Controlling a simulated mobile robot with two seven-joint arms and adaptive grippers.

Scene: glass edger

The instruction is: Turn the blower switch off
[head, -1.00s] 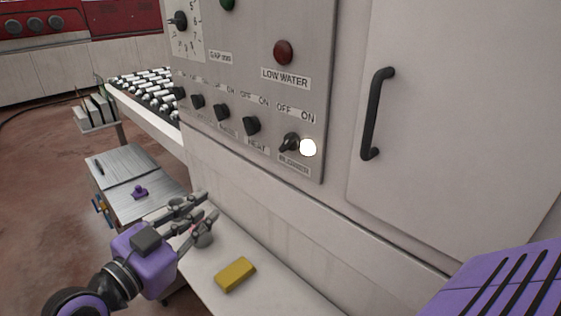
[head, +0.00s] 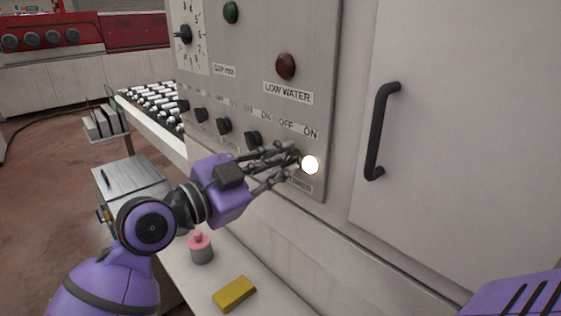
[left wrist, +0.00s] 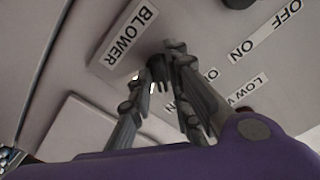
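The blower switch is a dark knob low on the grey control panel (head: 262,60), mostly hidden behind my left gripper's fingers in the head view. A bright white lamp (head: 310,165) is lit just right of it. My left gripper (head: 289,161) is raised to the panel, its fingers spread and their tips at the knob. In the left wrist view the dark blower knob (left wrist: 160,72) shows partly between the open fingers (left wrist: 166,85), beside the BLOWER label (left wrist: 126,33); contact cannot be told. My right gripper is not in view.
Other dark knobs (head: 223,125) line the panel to the left. A red LOW WATER lamp (head: 286,66) sits above, and a door handle (head: 380,130) stands out on the right. A yellow block (head: 234,294) and a pink-topped grey container (head: 201,248) rest on the ledge below.

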